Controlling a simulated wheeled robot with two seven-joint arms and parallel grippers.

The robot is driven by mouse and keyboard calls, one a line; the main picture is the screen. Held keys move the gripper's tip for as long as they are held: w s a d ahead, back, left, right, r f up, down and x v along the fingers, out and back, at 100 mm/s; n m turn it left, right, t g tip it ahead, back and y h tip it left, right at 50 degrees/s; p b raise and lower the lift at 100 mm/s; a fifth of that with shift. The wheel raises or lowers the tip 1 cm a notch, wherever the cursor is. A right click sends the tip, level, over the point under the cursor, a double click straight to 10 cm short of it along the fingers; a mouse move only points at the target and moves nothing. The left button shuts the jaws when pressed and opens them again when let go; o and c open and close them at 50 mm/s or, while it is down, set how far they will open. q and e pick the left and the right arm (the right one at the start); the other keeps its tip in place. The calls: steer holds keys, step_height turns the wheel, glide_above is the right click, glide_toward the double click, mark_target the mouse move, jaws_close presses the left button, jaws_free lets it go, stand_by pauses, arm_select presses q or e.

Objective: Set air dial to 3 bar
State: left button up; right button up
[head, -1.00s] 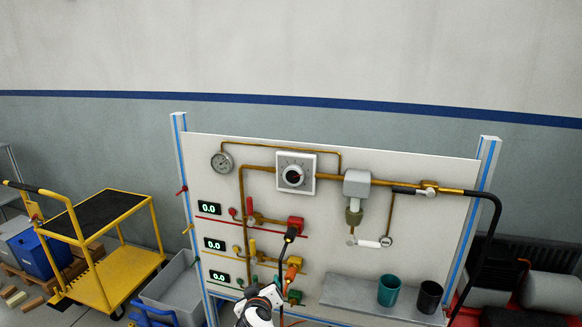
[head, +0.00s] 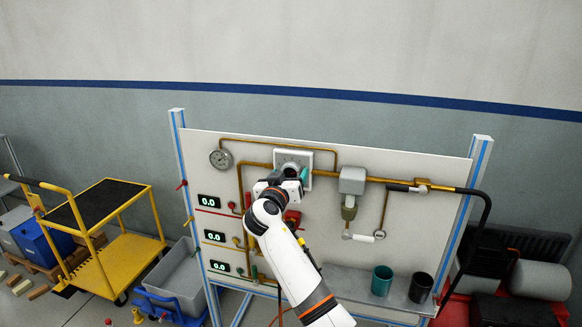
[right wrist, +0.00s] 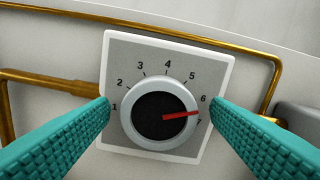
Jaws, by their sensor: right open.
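The air dial (right wrist: 160,113) is a round knob with a grey ring and black centre on a square white plate numbered 1 to 7. Its red pointer (right wrist: 180,115) points right, between 6 and 7 and closer to 7. My right gripper (head: 290,176) is in front of the dial plate (head: 293,155) in the head view and hides most of the knob. In the right wrist view its teal ribbed fingers (right wrist: 160,108) are open, one on each side of the knob. Contact with the knob cannot be told. My left gripper is out of view.
A round gauge (head: 220,158) is at the panel's upper left. Green displays (head: 208,201) read 0.0. Brass pipes (head: 270,143) run around the dial, and a grey regulator body (head: 352,181) is to its right. Two cups (head: 382,280) stand on the lower shelf. A yellow trolley (head: 95,230) is at left.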

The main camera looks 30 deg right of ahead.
steer(key=shift+x, duration=1.4)
steer(key=shift+c, duration=0.3)
steer(key=c, duration=0.9)
steer(key=shift+n, duration=0.3)
